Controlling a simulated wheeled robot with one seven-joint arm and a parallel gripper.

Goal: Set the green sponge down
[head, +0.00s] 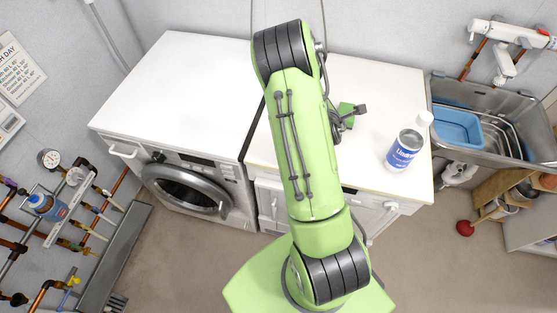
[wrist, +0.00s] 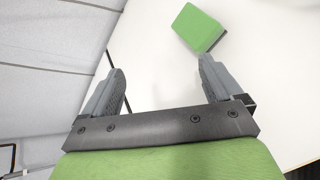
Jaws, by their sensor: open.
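The green sponge (wrist: 199,28) lies on the white countertop in the wrist view, beyond the fingertips and towards the right finger. In the head view the sponge (head: 346,109) shows only in part beside my arm. My gripper (wrist: 160,75) is open, its two grey fingers wide apart with nothing between them. The sponge is apart from both fingers. In the head view my arm hides most of the gripper (head: 357,112), of which a dark part shows by the sponge.
A white bottle with a blue label (head: 405,147) stands on the countertop (head: 385,87) to the right. A metal sink (head: 500,143) with a blue basin (head: 457,128) is farther right. A washing machine (head: 185,187) stands at left, its white top (head: 180,85) bare.

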